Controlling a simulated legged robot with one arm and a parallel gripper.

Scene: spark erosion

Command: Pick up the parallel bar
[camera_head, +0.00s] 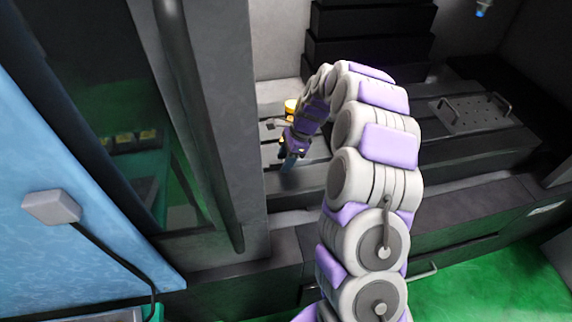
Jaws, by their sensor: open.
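My gripper (288,161) is at the end of my purple and grey arm, pointing down over the dark slotted machine table (455,148). It is small in the picture, and its blue tips are close above or at the table's front left part. It is open, and I see nothing held in it. I cannot pick out the parallel bar with certainty. My arm covers the middle of the table and could hide it.
A perforated plate (466,113) with handles lies on the table's right. Stepped dark blocks (370,40) stand at the back. A dark door frame (208,120) rises close on the left.

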